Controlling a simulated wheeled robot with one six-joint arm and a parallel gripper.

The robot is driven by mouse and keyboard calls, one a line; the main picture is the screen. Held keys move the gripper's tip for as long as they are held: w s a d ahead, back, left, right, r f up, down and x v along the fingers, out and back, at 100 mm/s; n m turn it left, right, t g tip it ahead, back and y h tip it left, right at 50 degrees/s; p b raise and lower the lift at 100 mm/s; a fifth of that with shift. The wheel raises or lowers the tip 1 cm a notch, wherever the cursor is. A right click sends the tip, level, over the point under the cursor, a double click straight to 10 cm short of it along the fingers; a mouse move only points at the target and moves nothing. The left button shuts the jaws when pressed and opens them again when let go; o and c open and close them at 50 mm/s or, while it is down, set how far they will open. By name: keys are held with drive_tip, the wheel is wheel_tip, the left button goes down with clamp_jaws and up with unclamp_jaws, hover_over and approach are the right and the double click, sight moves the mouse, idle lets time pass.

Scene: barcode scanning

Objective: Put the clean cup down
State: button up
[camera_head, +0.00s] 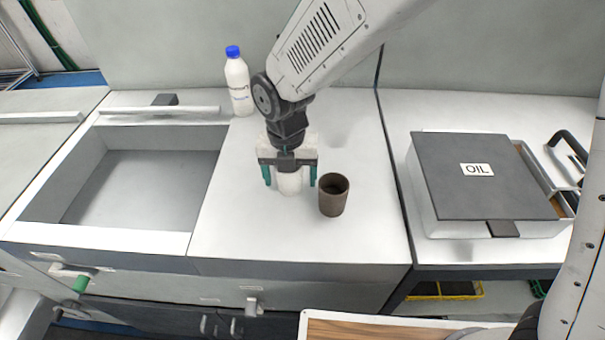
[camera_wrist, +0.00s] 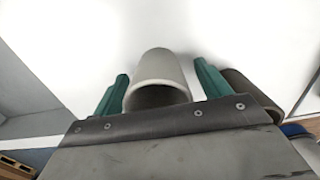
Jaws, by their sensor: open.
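A white cup (camera_head: 290,184) stands upright on the white counter (camera_head: 245,235), between the green fingers of my gripper (camera_head: 290,176). The wrist view shows the white cup (camera_wrist: 160,68) between the two fingertips, with a visible gap on each side. My gripper is open and points down around the cup. A dark brown cup (camera_head: 333,197) stands just right of the right finger. It is partly hidden behind that finger in the wrist view (camera_wrist: 250,88). I cannot see the bottom of the white cup clearly.
A white bottle with a blue cap (camera_head: 238,84) stands at the back of the counter. A sink basin (camera_head: 140,185) opens on the left. A box with a dark lid marked OIL (camera_head: 465,190) sits on the right-hand counter. The counter's front is clear.

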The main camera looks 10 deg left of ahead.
drive_tip(key=c, duration=1.1)
drive_tip(key=shift+r, duration=0.15)
